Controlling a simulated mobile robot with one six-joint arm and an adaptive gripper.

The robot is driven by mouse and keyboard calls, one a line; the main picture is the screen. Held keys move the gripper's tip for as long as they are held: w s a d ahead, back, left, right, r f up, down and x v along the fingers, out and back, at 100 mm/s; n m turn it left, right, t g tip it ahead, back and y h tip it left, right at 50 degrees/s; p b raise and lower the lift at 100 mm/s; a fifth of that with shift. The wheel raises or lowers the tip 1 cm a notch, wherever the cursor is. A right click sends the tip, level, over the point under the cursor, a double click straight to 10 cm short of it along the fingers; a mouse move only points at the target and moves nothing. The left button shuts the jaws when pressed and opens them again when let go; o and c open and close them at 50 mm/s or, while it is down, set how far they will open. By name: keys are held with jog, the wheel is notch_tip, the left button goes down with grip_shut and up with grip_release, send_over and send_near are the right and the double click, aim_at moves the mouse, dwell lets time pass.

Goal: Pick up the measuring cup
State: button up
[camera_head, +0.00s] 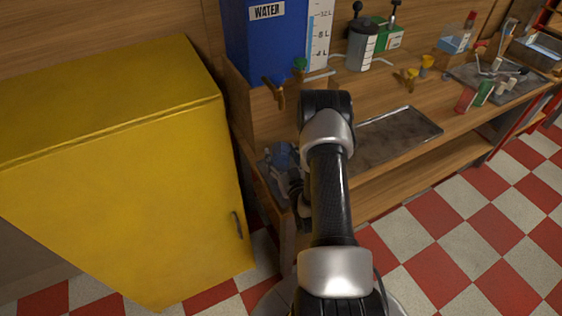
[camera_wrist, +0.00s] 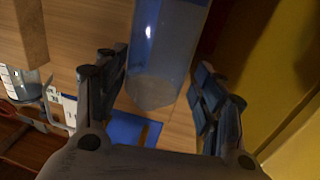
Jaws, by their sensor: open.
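A clear, pale blue vessel (camera_wrist: 168,40), which looks like the measuring cup, shows at the top middle of the wrist view. Its lower end lies between the fingers of my gripper (camera_wrist: 155,78). The gripper is open, with a finger on either side and visible gaps to the vessel. Its upper part is cut off by the picture edge. In the head view, my gripper (camera_head: 283,163) is low beside the bench's left end, partly hidden by my arm. I cannot make out the vessel clearly there.
A yellow cabinet (camera_head: 110,150) stands close at left. The wooden bench (camera_head: 400,88) holds a blue water tank (camera_head: 262,45), a dark tray (camera_head: 395,138), a graduated container (camera_head: 362,48) and several small items. A blue patch (camera_wrist: 130,127) lies below the fingers.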

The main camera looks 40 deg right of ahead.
aim_at(278, 143)
jog(key=x, duration=0.3)
jog(key=b+x, duration=0.1)
jog(key=x, duration=0.2)
jog(key=shift+s+d, duration=0.15)
jog(key=shift+d, duration=0.05)
jog(key=shift+s+r, duration=0.1)
jog(key=shift+r, duration=0.05)
jog(key=c, duration=1.2)
jog(key=shift+c, duration=0.9)
